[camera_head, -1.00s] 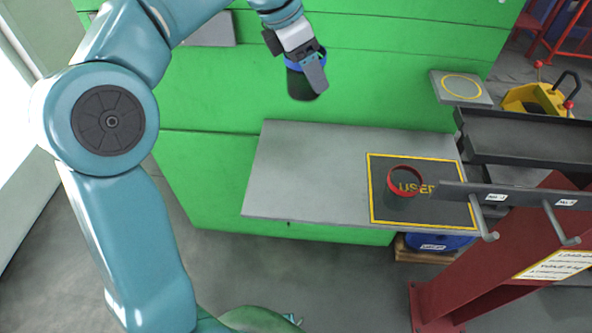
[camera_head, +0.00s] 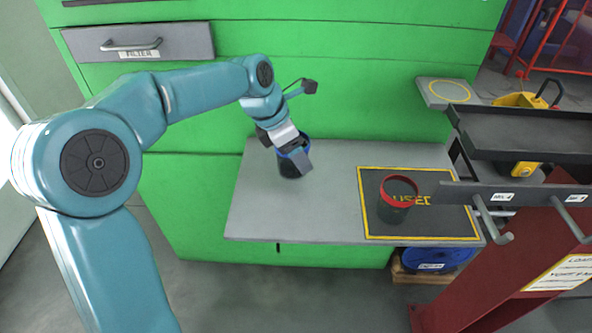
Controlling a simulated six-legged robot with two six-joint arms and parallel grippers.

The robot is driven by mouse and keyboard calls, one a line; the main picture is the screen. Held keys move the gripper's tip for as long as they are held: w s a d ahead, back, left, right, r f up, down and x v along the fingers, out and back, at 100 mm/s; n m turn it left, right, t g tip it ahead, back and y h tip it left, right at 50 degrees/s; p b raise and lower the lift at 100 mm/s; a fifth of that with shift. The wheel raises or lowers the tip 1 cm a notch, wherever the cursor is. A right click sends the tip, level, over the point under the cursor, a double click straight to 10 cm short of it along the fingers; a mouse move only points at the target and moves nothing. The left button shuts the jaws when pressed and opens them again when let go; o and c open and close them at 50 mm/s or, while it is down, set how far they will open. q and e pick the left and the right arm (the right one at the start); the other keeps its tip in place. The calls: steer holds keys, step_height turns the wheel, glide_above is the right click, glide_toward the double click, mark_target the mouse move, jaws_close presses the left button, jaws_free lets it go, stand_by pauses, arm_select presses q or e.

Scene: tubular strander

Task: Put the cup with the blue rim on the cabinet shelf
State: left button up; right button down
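The cup with the blue rim (camera_head: 289,170) is dark and upright, over the left part of the grey cabinet shelf (camera_head: 255,205). My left gripper (camera_head: 299,155) is at its rim and appears shut on it, with one finger in front of the cup's wall. The cup's base is at or just above the shelf surface; I cannot tell if it touches. A second dark cup with a red rim (camera_head: 396,205) stands on the yellow-bordered "USED" mat (camera_head: 430,225) at the shelf's right. My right gripper is not in view.
The green cabinet (camera_head: 340,60) rises behind the shelf, with a grey drawer marked "FILTER" (camera_head: 190,42) at upper left. A red frame (camera_head: 530,240) with grey pegs and a dark tray (camera_head: 530,135) stand at the right. The shelf's front left is clear.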

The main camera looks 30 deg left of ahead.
arm_select(q)
steer(key=shift+f+b, duration=0.5)
steer(key=shift+f, duration=1.75)
steer(key=shift+f, duration=0.25)
steer(key=o, duration=1.2)
steer(key=shift+o, duration=0.2)
steer(key=p+v, duration=0.2)
steer(key=v, duration=1)
steer(key=shift+r, duration=0.2)
